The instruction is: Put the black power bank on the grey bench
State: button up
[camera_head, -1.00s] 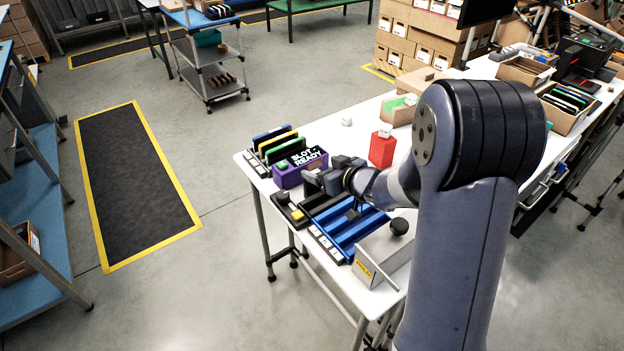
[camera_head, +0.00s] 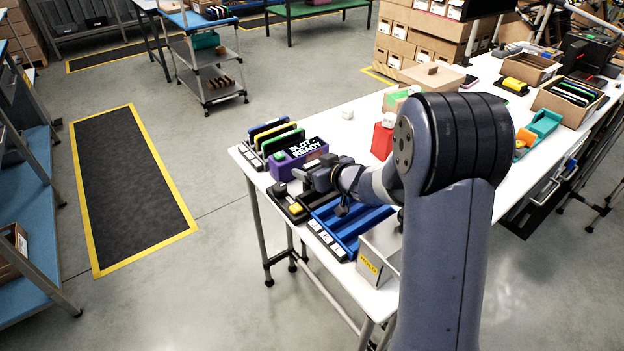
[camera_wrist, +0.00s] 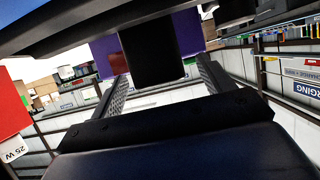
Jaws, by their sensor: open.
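My gripper (camera_head: 308,178) is open over the front left of the white table, beside the purple SLOT READY box (camera_head: 299,159). In the wrist view, which looks upside down, a black block (camera_wrist: 152,52) shows between the two fingers, in front of the purple box. It looks like the power bank, but no label is visible. I cannot tell whether the fingers touch it. The head view does not show this block clearly behind the gripper. A grey bench-like unit (camera_head: 85,40) with dark bins stands at the far back left; I cannot tell whether it is the grey bench.
Near the gripper are a blue slotted tray (camera_head: 349,232), a grey HOLD box (camera_head: 380,255), a red block (camera_head: 382,141) and a rack of coloured slabs (camera_head: 277,138). Cartons (camera_head: 565,103) stand at the table's right. Floor left of the table is open.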

aim_at(308, 164)
jog(key=x, duration=0.3)
jog(key=shift+w+b, duration=0.15)
jog(key=shift+b, duration=0.25)
jog(key=shift+c, duration=0.2)
jog(key=c, duration=1.2)
